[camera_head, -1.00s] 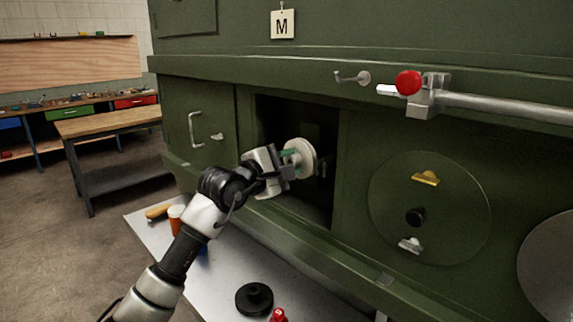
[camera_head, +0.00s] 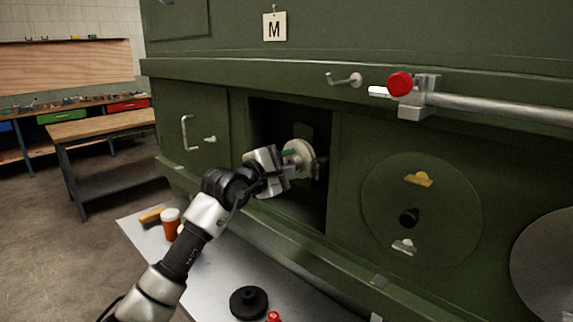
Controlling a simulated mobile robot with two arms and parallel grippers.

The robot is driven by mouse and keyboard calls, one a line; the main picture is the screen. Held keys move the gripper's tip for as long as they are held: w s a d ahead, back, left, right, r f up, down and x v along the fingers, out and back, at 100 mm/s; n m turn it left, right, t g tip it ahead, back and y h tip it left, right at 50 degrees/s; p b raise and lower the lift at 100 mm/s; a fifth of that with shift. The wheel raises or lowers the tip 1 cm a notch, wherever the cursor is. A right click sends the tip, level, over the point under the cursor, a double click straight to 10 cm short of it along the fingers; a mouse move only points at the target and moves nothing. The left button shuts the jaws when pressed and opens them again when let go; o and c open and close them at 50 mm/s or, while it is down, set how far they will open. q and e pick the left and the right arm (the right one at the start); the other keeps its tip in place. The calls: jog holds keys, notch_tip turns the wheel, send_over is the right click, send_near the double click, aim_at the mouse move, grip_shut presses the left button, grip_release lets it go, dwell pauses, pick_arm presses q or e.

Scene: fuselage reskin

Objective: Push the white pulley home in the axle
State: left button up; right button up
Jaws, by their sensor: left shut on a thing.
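The white pulley (camera_head: 301,157) is a pale grooved disc at the mouth of the dark opening in the green fuselage panel. My left gripper (camera_head: 284,164) is shut on the pulley from its left side, with a bit of green showing between the jaws and the disc. A dark stub shows just right of the pulley inside the opening; it may be the axle (camera_head: 321,169). I cannot tell how far the pulley sits on it. My right gripper is not in view.
The opening's frame (camera_head: 333,190) is close on the right. A red-ended rod (camera_head: 400,84) and a hook (camera_head: 345,79) stick out above. Below, a pale mat (camera_head: 215,295) holds a black pulley (camera_head: 249,302), an orange bottle (camera_head: 170,226) and a brush (camera_head: 151,216).

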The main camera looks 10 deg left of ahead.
pick_arm(q)
jog(key=shift+w+d, duration=0.1)
jog(key=o, duration=1)
jog(key=shift+b+v, duration=0.45)
jog(key=shift+v, duration=2.05)
